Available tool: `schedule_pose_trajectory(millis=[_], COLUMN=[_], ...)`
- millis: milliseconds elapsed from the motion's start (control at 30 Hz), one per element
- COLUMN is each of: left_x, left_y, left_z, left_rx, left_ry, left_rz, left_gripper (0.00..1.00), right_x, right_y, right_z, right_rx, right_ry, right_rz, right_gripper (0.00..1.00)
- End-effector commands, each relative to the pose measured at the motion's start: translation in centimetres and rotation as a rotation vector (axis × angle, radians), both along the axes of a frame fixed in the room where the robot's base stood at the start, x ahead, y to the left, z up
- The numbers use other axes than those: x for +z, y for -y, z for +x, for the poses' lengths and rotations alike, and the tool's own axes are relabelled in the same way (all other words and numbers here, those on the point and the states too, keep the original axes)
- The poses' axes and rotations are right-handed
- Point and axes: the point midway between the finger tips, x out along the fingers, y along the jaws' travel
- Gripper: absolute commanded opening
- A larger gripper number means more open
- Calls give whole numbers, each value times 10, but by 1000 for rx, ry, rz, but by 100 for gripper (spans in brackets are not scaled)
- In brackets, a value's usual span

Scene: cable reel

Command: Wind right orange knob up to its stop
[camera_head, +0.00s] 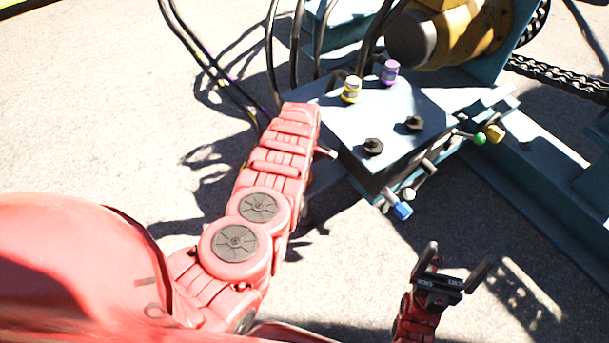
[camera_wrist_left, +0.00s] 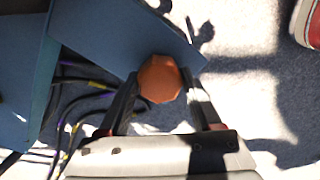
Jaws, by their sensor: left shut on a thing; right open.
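The orange knob (camera_wrist_left: 158,80), faceted, shows in the left wrist view at the edge of a blue-grey block. My left gripper (camera_wrist_left: 161,92) is shut on it, one dark finger on each side. In the head view my left arm reaches to the left side of the block and hides the knob and the left fingers. My right gripper (camera_head: 461,256) is open and empty above the ground at the lower right, apart from the block. I cannot tell how far the knob is turned.
Black hoses (camera_head: 272,60) loop behind. A chain (camera_head: 560,76) runs at right.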

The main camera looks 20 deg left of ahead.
Motion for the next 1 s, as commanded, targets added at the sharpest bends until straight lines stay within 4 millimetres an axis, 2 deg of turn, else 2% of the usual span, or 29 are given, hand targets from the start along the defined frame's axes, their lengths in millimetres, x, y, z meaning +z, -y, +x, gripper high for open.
schedule_pose_trajectory(millis=[333,833,867,1000], left_x=[0,0,0,0], left_y=[-1,-1,-1,-1], left_z=[0,0,0,0], left_rx=[125,142,142,142], left_ry=[1,1,1,0], left_rz=[1,1,1,1], left_gripper=[10,10,67,92], right_x=[-4,-4,-4,-4], right_y=[0,0,0,0], right_z=[-1,-1,-1,-1], right_rx=[-1,-1,-1,-1], right_ry=[5,6,6,6], right_rz=[-6,-6,-6,-6], right_gripper=[96,96,96,96])
